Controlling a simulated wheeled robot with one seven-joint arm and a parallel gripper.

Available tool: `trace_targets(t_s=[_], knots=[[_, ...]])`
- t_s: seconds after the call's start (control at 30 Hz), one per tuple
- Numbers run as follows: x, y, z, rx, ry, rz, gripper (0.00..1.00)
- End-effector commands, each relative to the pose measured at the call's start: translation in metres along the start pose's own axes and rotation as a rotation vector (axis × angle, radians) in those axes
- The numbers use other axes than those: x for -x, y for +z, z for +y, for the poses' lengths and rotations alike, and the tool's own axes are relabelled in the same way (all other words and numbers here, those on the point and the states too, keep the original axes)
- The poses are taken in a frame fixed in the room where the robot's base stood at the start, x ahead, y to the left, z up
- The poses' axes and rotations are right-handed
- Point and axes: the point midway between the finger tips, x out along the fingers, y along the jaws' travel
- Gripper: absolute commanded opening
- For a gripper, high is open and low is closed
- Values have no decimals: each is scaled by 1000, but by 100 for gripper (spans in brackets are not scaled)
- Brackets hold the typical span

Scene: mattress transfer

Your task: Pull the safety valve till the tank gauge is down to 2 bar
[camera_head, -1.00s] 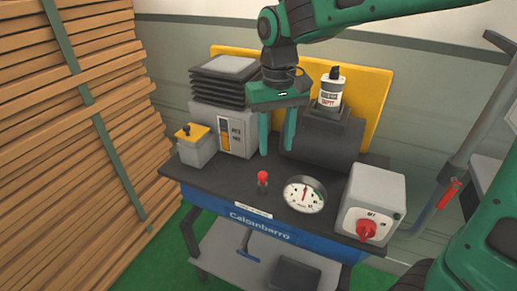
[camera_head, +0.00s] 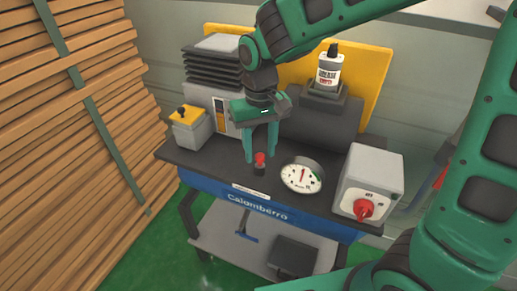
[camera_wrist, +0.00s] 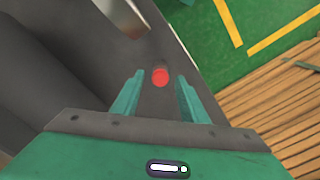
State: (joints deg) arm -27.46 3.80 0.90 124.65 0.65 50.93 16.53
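The safety valve (camera_head: 260,163) is a small dark post with a red knob at the front edge of the dark bench top. The tank gauge (camera_head: 302,176), a round white dial with a red needle near upright, stands just right of it; its numbers are too small to read. My gripper (camera_head: 261,158) points down with its green fingers apart, just above and behind the valve. In the wrist view the red valve knob (camera_wrist: 160,76) shows beyond and between the open fingertips (camera_wrist: 158,85), with nothing held. The dark tank (camera_head: 318,130) lies behind.
A grey switch box (camera_head: 372,178) with a red rotary knob stands right of the gauge. A grey box with a yellow top (camera_head: 188,126) and a ribbed unit (camera_head: 212,70) stand left. A grease bottle (camera_head: 329,70) sits above the tank. Stacked planks (camera_head: 70,120) fill the left side.

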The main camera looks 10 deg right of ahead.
Motion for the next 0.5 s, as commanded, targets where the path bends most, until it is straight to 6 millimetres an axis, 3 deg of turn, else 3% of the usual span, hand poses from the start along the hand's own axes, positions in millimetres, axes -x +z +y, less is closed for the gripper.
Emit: trace_targets(t_s=[0.37,0.5], knots=[[-5,0,0,0,0,1,40],[-5,0,0,0,0,1,6]])
